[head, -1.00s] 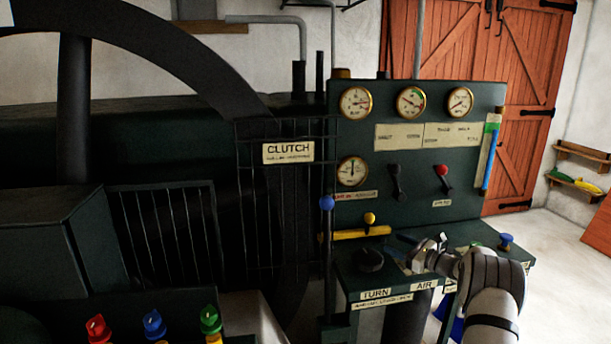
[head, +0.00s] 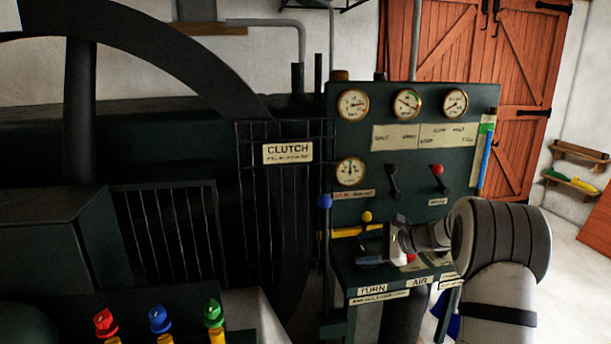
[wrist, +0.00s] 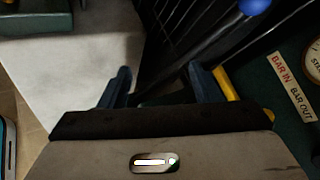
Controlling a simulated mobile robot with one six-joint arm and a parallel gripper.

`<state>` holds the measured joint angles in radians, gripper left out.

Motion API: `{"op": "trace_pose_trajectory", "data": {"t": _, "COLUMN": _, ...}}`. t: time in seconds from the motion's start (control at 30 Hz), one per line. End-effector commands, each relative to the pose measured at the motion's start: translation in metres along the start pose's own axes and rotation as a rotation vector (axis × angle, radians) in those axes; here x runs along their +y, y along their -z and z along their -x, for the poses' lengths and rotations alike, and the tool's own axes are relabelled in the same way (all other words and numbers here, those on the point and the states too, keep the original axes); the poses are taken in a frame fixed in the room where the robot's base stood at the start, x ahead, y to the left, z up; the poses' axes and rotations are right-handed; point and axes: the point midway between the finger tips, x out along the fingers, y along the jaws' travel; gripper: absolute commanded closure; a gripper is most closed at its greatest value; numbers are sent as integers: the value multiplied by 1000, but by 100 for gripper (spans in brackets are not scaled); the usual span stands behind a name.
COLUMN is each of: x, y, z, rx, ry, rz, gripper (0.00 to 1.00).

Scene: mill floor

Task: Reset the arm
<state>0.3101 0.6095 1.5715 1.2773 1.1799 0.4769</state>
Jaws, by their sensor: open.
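My gripper (head: 370,260) is over the small dark green console shelf (head: 375,281), in front of the upright gauge panel (head: 450,195). In the wrist view my gripper (wrist: 165,85) shows two dark blue fingers spread apart with nothing between them. The yellow bar (head: 347,233) with its yellow knob (head: 366,216) is just behind the gripper in the head view. The yellow bar also shows beside the right finger in the wrist view (wrist: 228,86); I cannot tell whether they touch. The black knob on the shelf is hidden behind the gripper.
A blue-knobbed lever (head: 325,202) stands left of the gripper, by the black guard bars (head: 270,205) with the CLUTCH sign (head: 288,152). A black lever (head: 393,182) and a red-knobbed lever (head: 438,172) are on the panel. Red, blue and green valves (head: 158,320) are at lower left.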

Motion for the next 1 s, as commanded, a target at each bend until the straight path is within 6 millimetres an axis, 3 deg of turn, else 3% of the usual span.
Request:
{"op": "trace_pose_trajectory", "data": {"t": 0.03, "x": 14, "y": -26, "z": 4, "rx": 30, "ry": -53, "rz": 69, "gripper": 42}}
{"op": "trace_pose_trajectory", "data": {"t": 0.1, "x": 38, "y": -50, "z": 10, "rx": 76, "ry": -133, "rz": 165, "gripper": 42}}
{"op": "trace_pose_trajectory", "data": {"t": 0.4, "x": 150, "y": -128, "z": 55, "rx": 248, "ry": -467, "rz": 606, "gripper": 42}}
{"op": "trace_pose_trajectory", "data": {"t": 0.6, "x": 224, "y": -156, "z": 98, "rx": 342, "ry": -684, "rz": 921, "gripper": 42}}
{"op": "trace_pose_trajectory", "data": {"t": 0.8, "x": 287, "y": -165, "z": 141, "rx": 415, "ry": -885, "rz": 1222, "gripper": 42}}
{"op": "trace_pose_trajectory", "data": {"t": 1.0, "x": 320, "y": -162, "z": 166, "rx": 453, "ry": -1009, "rz": 1405, "gripper": 42}}
